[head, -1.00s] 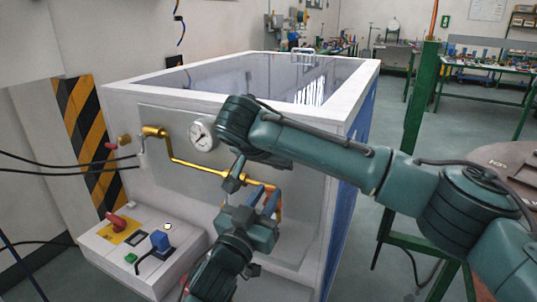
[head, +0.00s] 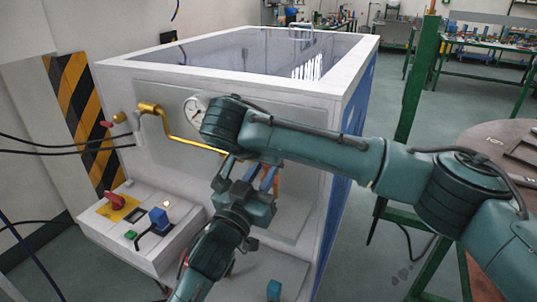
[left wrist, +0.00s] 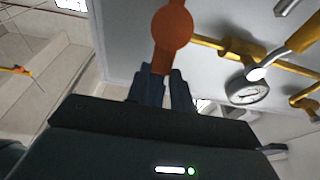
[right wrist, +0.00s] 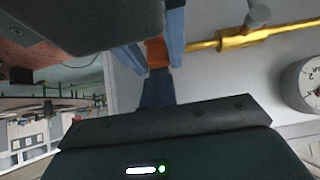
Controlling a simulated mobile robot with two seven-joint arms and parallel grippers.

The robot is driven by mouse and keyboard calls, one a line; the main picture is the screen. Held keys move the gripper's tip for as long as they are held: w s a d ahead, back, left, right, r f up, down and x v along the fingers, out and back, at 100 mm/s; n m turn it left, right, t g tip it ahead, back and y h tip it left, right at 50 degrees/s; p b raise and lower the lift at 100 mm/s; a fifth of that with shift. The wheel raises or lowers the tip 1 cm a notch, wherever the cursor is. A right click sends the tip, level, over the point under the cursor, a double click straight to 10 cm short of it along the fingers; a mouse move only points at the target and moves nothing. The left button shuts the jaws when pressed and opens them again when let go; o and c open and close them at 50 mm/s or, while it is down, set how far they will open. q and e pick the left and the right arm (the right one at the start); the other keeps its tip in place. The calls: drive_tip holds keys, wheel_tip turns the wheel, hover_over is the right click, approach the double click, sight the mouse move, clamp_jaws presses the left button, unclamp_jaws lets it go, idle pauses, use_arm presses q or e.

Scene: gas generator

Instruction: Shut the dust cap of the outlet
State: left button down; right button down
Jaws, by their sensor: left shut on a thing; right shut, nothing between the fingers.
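An orange part with a round end (left wrist: 172,30) sits by the yellow pipe on the generator's pale front panel. I take it for the dust cap, but cannot tell how far it is shut. It also shows in the head view (head: 277,181) and the right wrist view (right wrist: 156,53). My left gripper (head: 266,178) is shut on its narrow stem, fingers pointing up at it (left wrist: 160,76). My right gripper (right wrist: 157,76) is shut and empty, its tips close to the orange part. In the head view my right forearm hides my right fingers.
A yellow pipe (head: 180,137) and pressure gauge (head: 193,110) are on the front panel. A control box with a red knob (head: 115,201) and blue block (head: 158,217) juts out at lower left. A round brown table (head: 490,150) stands at the right.

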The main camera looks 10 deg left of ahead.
use_arm(q)
drive_tip(key=shift+a+r, duration=0.1)
use_arm(e)
drive_tip(key=shift+s+a+f, duration=0.4)
drive_tip(key=shift+s+f, duration=0.1)
drive_tip(key=shift+s, duration=0.2)
use_arm(q)
drive_tip(key=c, duration=1.6)
unclamp_jaws()
drive_tip(key=o, duration=0.4)
use_arm(e)
drive_tip(key=shift+w+d+r, duration=0.15)
drive_tip(key=shift+w, duration=0.05)
use_arm(q)
drive_tip(key=shift+s, duration=0.1)
